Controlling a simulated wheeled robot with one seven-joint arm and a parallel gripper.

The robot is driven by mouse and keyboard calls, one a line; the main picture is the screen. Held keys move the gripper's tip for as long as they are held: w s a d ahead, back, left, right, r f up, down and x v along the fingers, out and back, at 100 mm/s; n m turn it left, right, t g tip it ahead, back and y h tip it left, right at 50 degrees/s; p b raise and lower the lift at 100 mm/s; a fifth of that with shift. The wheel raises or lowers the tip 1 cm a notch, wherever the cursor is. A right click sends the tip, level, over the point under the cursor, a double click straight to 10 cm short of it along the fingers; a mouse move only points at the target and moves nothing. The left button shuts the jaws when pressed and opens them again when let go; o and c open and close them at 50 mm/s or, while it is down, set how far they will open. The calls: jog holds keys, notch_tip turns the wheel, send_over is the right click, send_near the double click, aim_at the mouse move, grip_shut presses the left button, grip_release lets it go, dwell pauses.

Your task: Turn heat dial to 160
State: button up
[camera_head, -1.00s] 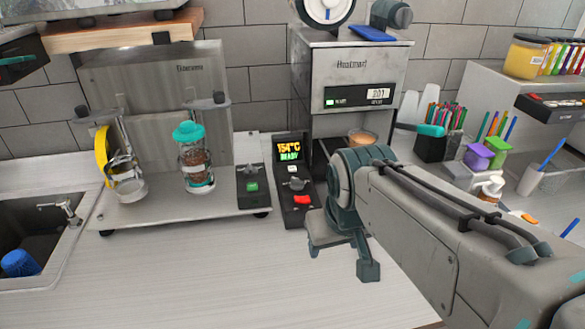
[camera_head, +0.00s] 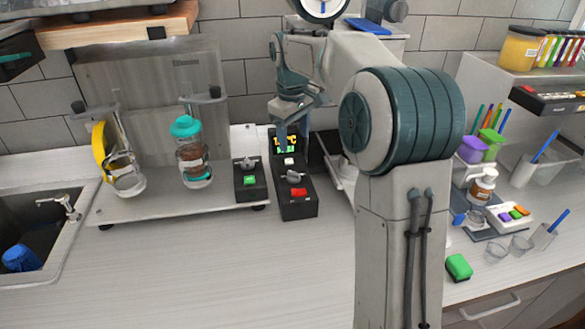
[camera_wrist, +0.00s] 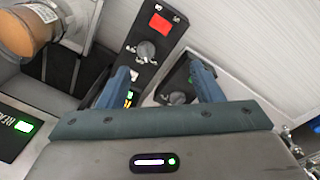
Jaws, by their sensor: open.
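The black heat control box (camera_head: 298,207) stands on the counter, with a grey dial (camera_head: 293,176) between a white button and a red switch. Its display (camera_head: 284,148) is largely hidden behind my gripper, so I cannot read the number. My gripper (camera_head: 284,128) points down over the display end of the box. In the wrist view the dial (camera_wrist: 145,51) and red switch (camera_wrist: 160,23) lie beyond the fingertips. My gripper (camera_wrist: 158,64) is open there, with nothing held; its fingers are apart from the dial.
A second small black box (camera_head: 251,193) with a dial and green button stands just left. The metal stand (camera_head: 150,207) holds glass vessels. The counter in front is clear. In the wrist view an orange-brown cup (camera_wrist: 25,33) is at the upper left.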

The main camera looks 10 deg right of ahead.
jog(key=n, duration=0.1)
send_over(294, 176)
notch_tip(294, 176, down, 3)
jog(key=shift+n+g+y, duration=0.3)
jog(key=shift+g, duration=0.1)
jog(key=f+p, duration=0.1)
jog(key=f, duration=0.3)
jog(key=f+p, duration=0.1)
jog(key=f, duration=0.9)
jog(key=shift+w+p, duration=0.35)
jog(key=shift+p, duration=0.05)
jog(key=c, duration=1)
